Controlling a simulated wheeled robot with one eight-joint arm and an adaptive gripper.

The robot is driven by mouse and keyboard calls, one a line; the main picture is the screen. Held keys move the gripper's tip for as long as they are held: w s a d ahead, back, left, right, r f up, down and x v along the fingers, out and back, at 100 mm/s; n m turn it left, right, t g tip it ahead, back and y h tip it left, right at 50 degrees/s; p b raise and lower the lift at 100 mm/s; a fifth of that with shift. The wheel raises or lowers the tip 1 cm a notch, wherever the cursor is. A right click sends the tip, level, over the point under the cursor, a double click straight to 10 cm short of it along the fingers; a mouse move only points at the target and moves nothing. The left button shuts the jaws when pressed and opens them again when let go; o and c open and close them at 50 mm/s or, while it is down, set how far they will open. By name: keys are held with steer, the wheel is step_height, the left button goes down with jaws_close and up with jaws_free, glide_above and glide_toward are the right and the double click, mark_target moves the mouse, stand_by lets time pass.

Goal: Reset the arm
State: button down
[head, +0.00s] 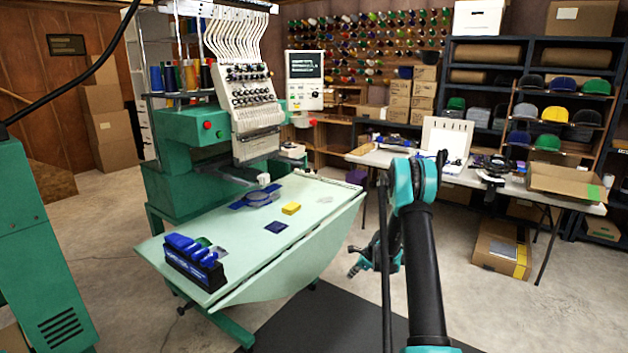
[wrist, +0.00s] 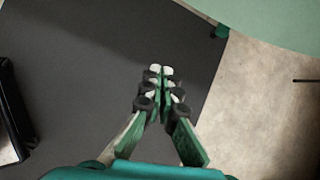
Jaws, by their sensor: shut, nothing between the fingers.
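My gripper (wrist: 161,72) shows in the wrist view with its fingertips together and nothing between them. It points down over the dark floor mat (wrist: 70,50). In the head view my gripper (head: 356,268) hangs to the left of my black and teal arm, just right of the green table's edge and below its top. It is partly hidden there by my arm and small in the picture.
A white worktable (head: 375,158) stands behind. A cardboard box (head: 500,248) sits on the floor.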

steer(key=s+r+n+h, duration=0.2)
steer(key=s+r+n, duration=0.9)
steer(key=s+r, duration=0.8)
steer(key=s+d+r+n+h, duration=0.1)
steer(key=s+n, duration=0.4)
steer(key=s, duration=0.7)
steer(key=s+d+r+n+h, duration=0.1)
steer(key=s+n, duration=0.5)
steer(key=s, duration=0.7)
steer(key=shift+s+r+h, duration=0.3)
steer(key=shift+r+h, duration=0.1)
steer(key=shift+r, duration=0.15)
